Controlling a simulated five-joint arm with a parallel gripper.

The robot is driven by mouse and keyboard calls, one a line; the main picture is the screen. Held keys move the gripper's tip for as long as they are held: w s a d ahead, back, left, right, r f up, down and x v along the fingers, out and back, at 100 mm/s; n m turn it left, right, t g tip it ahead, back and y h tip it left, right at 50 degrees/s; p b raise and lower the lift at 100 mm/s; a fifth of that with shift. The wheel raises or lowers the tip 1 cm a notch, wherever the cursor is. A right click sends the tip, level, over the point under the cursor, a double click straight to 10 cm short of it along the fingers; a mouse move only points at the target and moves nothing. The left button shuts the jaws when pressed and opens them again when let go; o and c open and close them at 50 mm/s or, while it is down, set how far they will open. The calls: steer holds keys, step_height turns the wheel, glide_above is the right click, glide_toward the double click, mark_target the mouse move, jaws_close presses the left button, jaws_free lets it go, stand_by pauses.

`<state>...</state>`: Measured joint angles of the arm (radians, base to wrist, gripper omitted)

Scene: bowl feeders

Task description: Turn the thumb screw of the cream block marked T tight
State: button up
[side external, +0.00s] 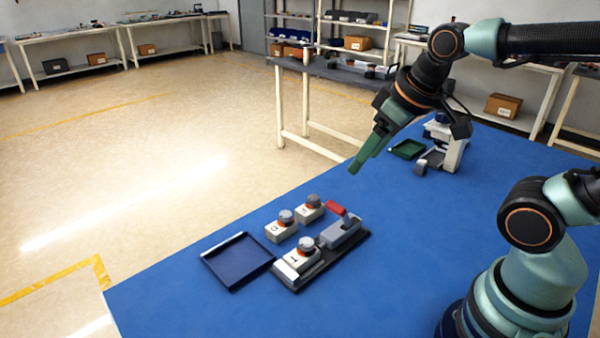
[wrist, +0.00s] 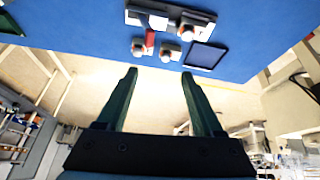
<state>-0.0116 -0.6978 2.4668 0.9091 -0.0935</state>
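The cream block marked T (side external: 294,262) sits at the near end of a dark base plate (side external: 352,247). Its grey thumb screw (side external: 306,243) is on top, with an orange-red band beneath it. This block also shows near the top of the wrist view (wrist: 186,34). My gripper (side external: 355,168) is raised above the blue table, up and to the right of the blocks in the side view. In the wrist view its two green fingers (wrist: 159,73) stand wide apart with nothing between them. It is clear of the T block and its screw.
A grey clamp (side external: 342,232) with a red handle (side external: 336,208) shares the base plate. Two other cream blocks (side external: 281,231) (side external: 309,212) with grey knobs stand behind it. A navy tray (side external: 238,262) lies at left. A green tray (side external: 407,149) and white device (side external: 447,148) stand at back.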

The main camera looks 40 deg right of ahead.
steer(key=w+a+f+n+g, duration=0.3)
steer(key=w+n, duration=0.1)
steer(key=n, duration=0.6)
steer(key=n+g, duration=0.2)
steer(key=n, duration=0.7)
glide_toward(307, 241)
step_height(307, 241, down, 8)
steer(key=shift+w+f, duration=0.1)
steer(key=shift+w, duration=0.05)
jaws_close()
